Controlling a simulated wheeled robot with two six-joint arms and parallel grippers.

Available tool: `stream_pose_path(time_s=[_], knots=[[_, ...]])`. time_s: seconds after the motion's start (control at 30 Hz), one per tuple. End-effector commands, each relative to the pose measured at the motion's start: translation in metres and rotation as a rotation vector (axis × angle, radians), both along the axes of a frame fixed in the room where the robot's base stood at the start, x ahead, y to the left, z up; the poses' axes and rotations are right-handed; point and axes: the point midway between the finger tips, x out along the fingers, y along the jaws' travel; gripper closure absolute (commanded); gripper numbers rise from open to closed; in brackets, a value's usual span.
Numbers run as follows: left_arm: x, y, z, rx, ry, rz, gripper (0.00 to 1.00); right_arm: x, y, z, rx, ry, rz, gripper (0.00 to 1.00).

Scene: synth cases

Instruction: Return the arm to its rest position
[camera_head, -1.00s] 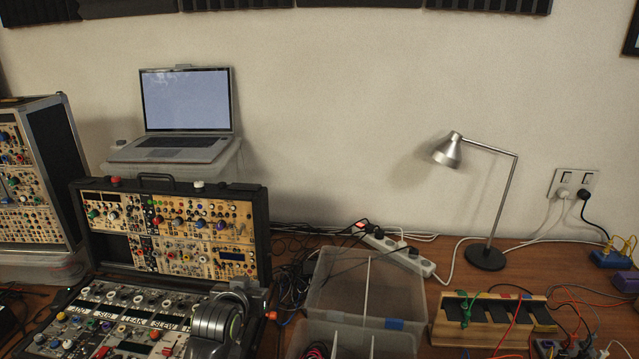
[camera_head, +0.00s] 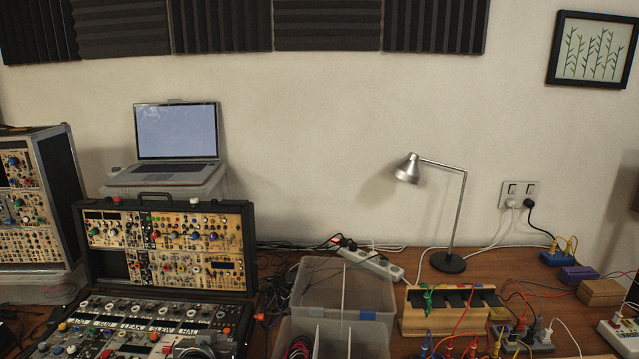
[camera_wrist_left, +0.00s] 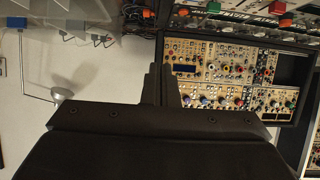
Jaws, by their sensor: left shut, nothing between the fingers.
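My left gripper (camera_wrist_left: 161,72) shows in the left wrist view, its two dark fingers close together with nothing between them. Behind the fingers in that view is the open synth case (camera_wrist_left: 225,75) with its knobs and panels; I cannot tell how far off it is. In the head view a small dark, rounded part of my left arm shows at the bottom edge, in front of the synth case (camera_head: 180,200). The fingers cannot be made out there. My right arm is not in view.
A laptop (camera_head: 177,130) stands on a clear box at the back left, beside a taller synth case (camera_head: 60,190). A clear divided bin (camera_head: 375,300), a wooden cable rack (camera_head: 455,322), a desk lamp (camera_head: 455,215) and a power strip (camera_head: 372,262) fill the desk's middle and right.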

Motion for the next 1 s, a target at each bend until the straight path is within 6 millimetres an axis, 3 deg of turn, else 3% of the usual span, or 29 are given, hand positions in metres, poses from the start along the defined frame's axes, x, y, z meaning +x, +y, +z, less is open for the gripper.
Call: stream_pose_path(time_s=[0.37,0.47,0.7,0.8,1.0], knots=[[-0.079,0.031,-0.052,0.023,0.159,0.043,1.0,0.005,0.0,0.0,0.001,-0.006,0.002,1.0],[-0.114,0.041,-0.069,0.033,0.224,0.059,1.0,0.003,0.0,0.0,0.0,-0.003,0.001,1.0],[-0.239,0.07,-0.105,0.068,0.45,0.104,1.0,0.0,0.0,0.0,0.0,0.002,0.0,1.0],[-0.282,0.076,-0.11,0.08,0.527,0.117,1.0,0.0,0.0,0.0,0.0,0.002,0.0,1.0],[-0.346,0.083,-0.11,0.097,0.641,0.133,1.0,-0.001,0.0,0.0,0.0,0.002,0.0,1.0]])
